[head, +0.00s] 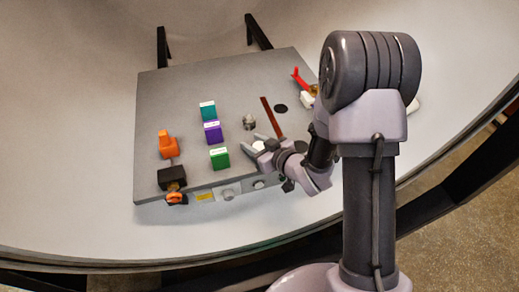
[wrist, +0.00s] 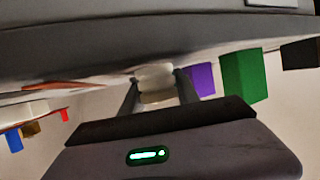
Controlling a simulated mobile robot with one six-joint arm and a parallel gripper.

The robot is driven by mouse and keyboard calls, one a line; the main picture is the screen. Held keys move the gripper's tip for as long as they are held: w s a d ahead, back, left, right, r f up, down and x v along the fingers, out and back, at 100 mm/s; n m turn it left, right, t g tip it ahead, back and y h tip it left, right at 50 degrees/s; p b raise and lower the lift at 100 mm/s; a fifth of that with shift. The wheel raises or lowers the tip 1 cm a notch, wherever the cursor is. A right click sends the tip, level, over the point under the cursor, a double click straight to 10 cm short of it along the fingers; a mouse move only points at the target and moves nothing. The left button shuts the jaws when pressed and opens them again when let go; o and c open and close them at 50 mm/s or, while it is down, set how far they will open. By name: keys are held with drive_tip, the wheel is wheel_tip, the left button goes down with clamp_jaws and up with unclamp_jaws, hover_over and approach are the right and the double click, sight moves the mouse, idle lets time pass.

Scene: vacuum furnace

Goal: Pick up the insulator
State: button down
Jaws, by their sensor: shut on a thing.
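The insulator is a small white rounded piece (head: 258,146) near the front edge of the grey board, and it also shows as a pale ribbed piece in the wrist view (wrist: 155,84). My gripper (head: 262,144) is at the insulator, with its fingers on either side of it. In the wrist view the two dark fingers (wrist: 155,92) are shut on the insulator. My arm comes in from the right and hides part of the board's right side. I cannot tell whether the insulator touches the board.
The grey board (head: 225,90) carries a teal block (head: 208,111), a purple block (head: 213,132) and a green block (head: 220,158) left of my gripper. An orange part (head: 167,144) and a black block (head: 172,178) are at far left. A small metal part (head: 249,122) stands behind my gripper.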

wheel_tip(320, 180, up, 4)
drive_tip(key=shift+r+p, duration=0.1)
drive_tip(key=shift+p, duration=1)
drive_tip(key=s+d, duration=0.1)
drive_tip(key=s, duration=0.1)
drive_tip(key=s+d, duration=0.2)
drive_tip(key=s, duration=0.1)
drive_tip(key=s+d+p, duration=0.1)
drive_tip(key=s, duration=0.1)
drive_tip(key=shift+s+d+r, duration=0.15)
drive_tip(key=s+d+p, duration=0.3)
drive_tip(key=s+p, duration=0.3)
drive_tip(key=p, duration=0.4)
drive_tip(key=shift+s+d+r, duration=0.25)
drive_tip(key=shift+s+d, duration=0.05)
